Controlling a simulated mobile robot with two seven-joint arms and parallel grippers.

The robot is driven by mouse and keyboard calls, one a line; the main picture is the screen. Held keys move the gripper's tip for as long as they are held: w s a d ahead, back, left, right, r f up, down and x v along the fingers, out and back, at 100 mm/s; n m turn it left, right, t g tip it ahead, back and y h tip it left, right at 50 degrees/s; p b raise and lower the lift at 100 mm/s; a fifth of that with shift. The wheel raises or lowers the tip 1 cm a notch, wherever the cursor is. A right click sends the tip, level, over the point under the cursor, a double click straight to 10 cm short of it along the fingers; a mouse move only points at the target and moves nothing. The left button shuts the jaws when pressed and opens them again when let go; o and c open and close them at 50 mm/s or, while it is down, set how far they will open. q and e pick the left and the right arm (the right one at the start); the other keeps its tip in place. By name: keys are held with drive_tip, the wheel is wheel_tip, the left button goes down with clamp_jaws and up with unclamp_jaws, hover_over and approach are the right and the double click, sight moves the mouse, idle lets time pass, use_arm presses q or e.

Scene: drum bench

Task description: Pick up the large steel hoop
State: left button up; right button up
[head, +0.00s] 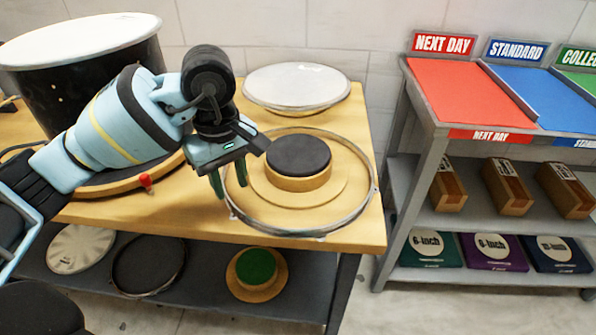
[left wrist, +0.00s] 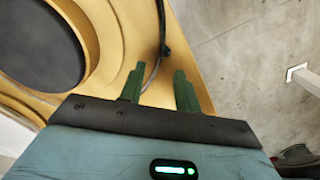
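The large steel hoop (head: 290,234) lies on the wooden bench around a round wooden stand with a dark pad (head: 299,155). My left gripper (head: 230,180) points down at the hoop's left side, with its two green fingers parted. In the left wrist view the hoop's thin rim (left wrist: 153,72) runs into the gap between the fingertips (left wrist: 158,85), nearer the left finger. The fingers are apart and do not grip it. I cannot tell how deep the rim sits between them. My right gripper is not in view.
A large dark drum (head: 60,85) stands at the bench's back left, and a white drumhead (head: 296,88) lies at the back. A red knob (head: 145,181) sits near the front edge. A sorting rack (head: 440,110) stands right.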

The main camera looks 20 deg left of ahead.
sight(234, 205)
use_arm(q)
drive_tip(key=shift+w+a+f, duration=0.1)
drive_tip(key=shift+a+f, duration=0.05)
drive_tip(key=shift+f, duration=1.4)
drive_tip(key=shift+w+a+f, duration=0.1)
drive_tip(key=shift+a+f, duration=0.05)
drive_tip(key=shift+f, duration=1.35)
clamp_jaws()
drive_tip(key=shift+r, duration=0.1)
